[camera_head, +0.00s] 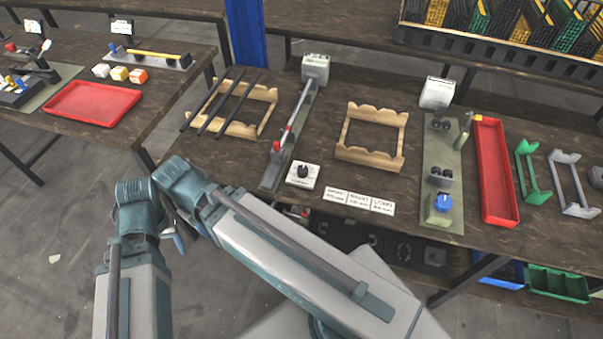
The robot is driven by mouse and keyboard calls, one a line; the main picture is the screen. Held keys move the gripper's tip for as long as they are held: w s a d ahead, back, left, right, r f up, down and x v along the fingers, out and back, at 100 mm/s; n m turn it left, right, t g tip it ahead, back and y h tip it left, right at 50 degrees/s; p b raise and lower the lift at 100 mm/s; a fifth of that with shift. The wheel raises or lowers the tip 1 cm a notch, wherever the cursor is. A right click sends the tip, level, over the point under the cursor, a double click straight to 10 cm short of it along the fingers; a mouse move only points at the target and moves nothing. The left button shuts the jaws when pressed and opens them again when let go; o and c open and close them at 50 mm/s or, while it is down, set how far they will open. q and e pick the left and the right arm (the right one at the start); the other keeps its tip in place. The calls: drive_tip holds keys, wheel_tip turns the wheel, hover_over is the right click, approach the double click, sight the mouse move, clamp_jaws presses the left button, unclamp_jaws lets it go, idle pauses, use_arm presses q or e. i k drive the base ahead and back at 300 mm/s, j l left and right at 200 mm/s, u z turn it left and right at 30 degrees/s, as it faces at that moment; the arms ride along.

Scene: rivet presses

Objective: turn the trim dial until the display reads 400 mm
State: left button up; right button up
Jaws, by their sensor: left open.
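The trim dial appears to be a black knob (302,171) on a small white box on the bench, beside the lower end of a long grey rail. A grey box (316,67), which may be the display, stands at the far end of that rail. Its reading is too small to make out. My left gripper (186,233) is only partly visible between my arm links, at the near left of the bench. It is open and apart from the dial, with nothing seen in it. My right gripper is not in view.
A rail (294,125) with a red handle lies next to the dial. White cards (359,200) lie to its right. Wooden frames (372,137), a blue knob (443,202) and a red tray (495,170) occupy the bench.

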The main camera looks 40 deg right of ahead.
sight(303, 171)
drive_tip(key=z, duration=1.25)
drive_tip(key=i, duration=0.4)
drive_tip(key=k+j, duration=0.1)
drive_tip(key=j, duration=0.25)
drive_tip(key=k+j, duration=0.15)
drive_tip(key=j, duration=0.2)
drive_tip(key=u, duration=0.05)
